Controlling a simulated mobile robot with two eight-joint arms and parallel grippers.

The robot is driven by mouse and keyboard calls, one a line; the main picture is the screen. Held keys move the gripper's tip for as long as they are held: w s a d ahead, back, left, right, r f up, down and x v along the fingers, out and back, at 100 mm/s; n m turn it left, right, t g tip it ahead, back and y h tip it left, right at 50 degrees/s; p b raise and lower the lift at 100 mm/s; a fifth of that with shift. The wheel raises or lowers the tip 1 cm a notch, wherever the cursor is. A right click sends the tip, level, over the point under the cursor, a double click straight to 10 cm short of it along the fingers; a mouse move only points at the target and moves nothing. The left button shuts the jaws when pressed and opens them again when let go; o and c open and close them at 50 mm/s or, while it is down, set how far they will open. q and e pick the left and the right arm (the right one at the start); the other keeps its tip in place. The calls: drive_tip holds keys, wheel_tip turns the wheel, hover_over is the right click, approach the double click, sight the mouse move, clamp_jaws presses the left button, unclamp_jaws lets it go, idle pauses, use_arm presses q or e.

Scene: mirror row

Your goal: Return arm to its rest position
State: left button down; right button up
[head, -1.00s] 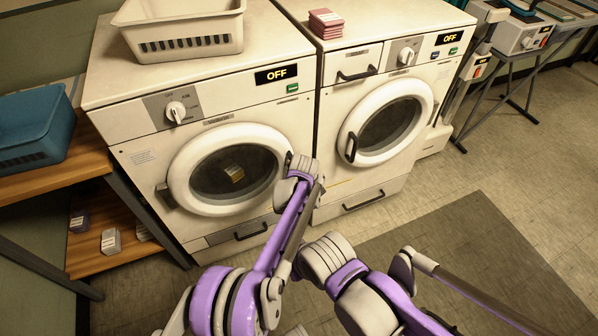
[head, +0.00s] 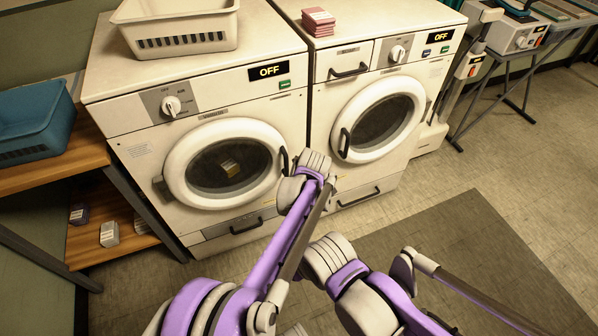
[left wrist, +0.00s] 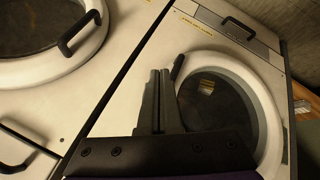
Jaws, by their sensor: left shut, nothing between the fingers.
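My left arm is purple and grey and reaches up the middle of the head view, in front of the two washers. The left gripper (left wrist: 159,90) shows in the left wrist view with its dark fingers together and nothing between them. It appears in front of the left washer (head: 140,150), beside that washer's round door (head: 190,165) and its dark handle (left wrist: 178,67). I cannot tell whether it touches them. The left door looks closed, with a small yellowish item (head: 230,167) behind the glass. My right gripper is not in view.
The right washer (head: 345,75) stands alongside, its door (head: 403,93) shut. Both displays read OFF. A white basket (head: 180,42) and a pink stack (head: 318,22) sit on top. A wooden shelf (head: 45,178) with a blue basket (head: 30,128) is at left.

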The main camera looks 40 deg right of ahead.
use_arm(q)
drive_tip(key=a+r+y+p, duration=0.15)
drive_tip(key=a+r, duration=0.35)
drive_tip(key=a, duration=0.6)
drive_tip(key=s+a+r+m+p, duration=0.15)
drive_tip(key=a+r, duration=0.35)
drive_tip(key=a, duration=0.7)
drive_tip(key=a+r+n+y+p, duration=0.15)
drive_tip(key=a+r, duration=0.35)
drive_tip(key=a, duration=0.6)
drive_tip(key=s+a+r+m+p, duration=0.1)
drive_tip(key=s+a+p, duration=0.2)
drive_tip(key=s+a, duration=0.7)
drive_tip(key=s+a+m+y+p, duration=0.1)
drive_tip(key=s+a+p, duration=0.2)
drive_tip(key=s+a, duration=0.6)
drive_tip(key=a, duration=0.2)
drive_tip(key=shift+s+a+r+m+g, duration=0.3)
drive_tip(key=shift+s+a+r+g, duration=0.05)
drive_tip(key=shift+s+r+g, duration=0.05)
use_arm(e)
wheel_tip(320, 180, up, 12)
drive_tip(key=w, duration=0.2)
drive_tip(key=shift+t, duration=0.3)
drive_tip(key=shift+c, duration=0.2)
